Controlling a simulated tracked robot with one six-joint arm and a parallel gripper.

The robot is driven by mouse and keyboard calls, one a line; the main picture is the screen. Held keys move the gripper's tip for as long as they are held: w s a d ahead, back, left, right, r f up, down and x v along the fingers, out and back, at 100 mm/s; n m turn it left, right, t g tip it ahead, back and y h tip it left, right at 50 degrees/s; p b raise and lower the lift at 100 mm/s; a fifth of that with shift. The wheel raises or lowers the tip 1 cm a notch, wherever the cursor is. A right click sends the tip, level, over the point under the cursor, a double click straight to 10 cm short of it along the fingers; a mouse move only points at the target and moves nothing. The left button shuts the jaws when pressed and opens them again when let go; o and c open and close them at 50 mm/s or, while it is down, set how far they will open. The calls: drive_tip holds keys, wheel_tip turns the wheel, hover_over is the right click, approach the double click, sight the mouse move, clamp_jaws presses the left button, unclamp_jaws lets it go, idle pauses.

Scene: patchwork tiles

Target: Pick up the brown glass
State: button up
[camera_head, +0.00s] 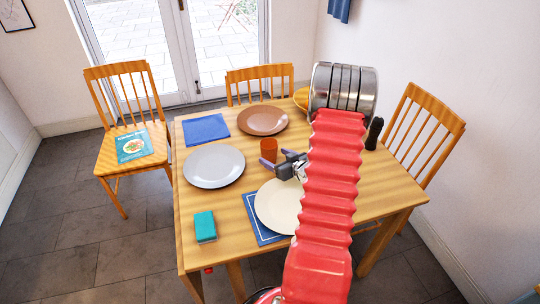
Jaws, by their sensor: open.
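The brown glass (268,150) stands upright near the middle of the wooden table, between the grey plate and my arm. My gripper (280,163) is open, just to the right of and nearer than the glass, with its fingers pointing left. Whether a finger touches the glass is too small to tell. My red arm covers part of the table's right side.
On the wooden table (190,256) are a grey plate (214,166), a brown plate (262,120), a cream plate (277,208), a blue napkin (206,129), a teal sponge (205,226) and a dark bottle (374,134). Wooden chairs (125,150) stand around it.

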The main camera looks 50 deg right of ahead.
sight(273, 155)
drive_tip(key=shift+w, duration=0.1)
drive_tip(key=shift+x, duration=2.5)
drive_tip(key=shift+d+f, duration=0.1)
drive_tip(key=shift+c, duration=0.6)
drive_tip(key=c, duration=1.1)
drive_tip(key=shift+c, duration=0.2)
wheel_tip(273, 155, up, 10)
